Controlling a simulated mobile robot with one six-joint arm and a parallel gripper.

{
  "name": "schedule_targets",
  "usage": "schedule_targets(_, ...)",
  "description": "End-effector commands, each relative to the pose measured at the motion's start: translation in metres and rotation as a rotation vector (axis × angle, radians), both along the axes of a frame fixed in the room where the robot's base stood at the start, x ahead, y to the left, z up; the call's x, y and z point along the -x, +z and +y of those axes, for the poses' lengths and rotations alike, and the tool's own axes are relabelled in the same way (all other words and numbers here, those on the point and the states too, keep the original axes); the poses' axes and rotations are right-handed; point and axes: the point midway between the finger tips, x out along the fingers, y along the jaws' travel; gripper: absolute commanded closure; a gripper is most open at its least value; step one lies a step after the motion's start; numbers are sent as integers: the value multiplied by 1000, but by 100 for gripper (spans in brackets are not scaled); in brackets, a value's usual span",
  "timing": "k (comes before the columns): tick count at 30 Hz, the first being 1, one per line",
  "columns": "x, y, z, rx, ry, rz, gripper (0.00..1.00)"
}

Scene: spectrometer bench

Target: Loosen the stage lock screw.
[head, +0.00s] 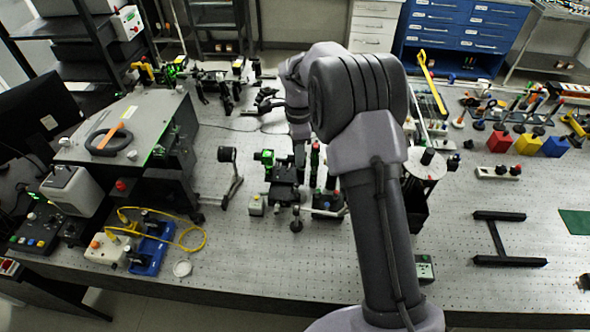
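A dark stage assembly (284,190) stands near the middle of the bench, with a green-lit part (265,157) at its upper left. The stage lock screw is too small to pick out in the head view. My arm reaches up from the lower right, and its wrist points down just behind the stage. My gripper (300,155) seems to be the narrow dark end above the stage's right side. Its fingers are too small and dark to tell open from shut. Whether it touches the stage cannot be told.
A lens holder (228,156) on a rail stands left of the stage. A small block with knobs (328,203) stands close on its right. A large grey instrument box (125,130) fills the left. Bare bench (240,245) lies in front. A black H-shaped frame (498,240) lies at right.

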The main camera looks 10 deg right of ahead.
Motion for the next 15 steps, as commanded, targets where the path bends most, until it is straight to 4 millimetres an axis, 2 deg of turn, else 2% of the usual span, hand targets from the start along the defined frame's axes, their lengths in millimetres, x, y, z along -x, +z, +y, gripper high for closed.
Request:
schedule_targets(1,1,-18,0,1,1,5,63)
schedule_targets(3,1,-39,0,0,2,4,63)
schedule_targets(9,1,-96,1,0,2,3,63)
schedule_targets(15,0,-127,1,0,4,0,63)
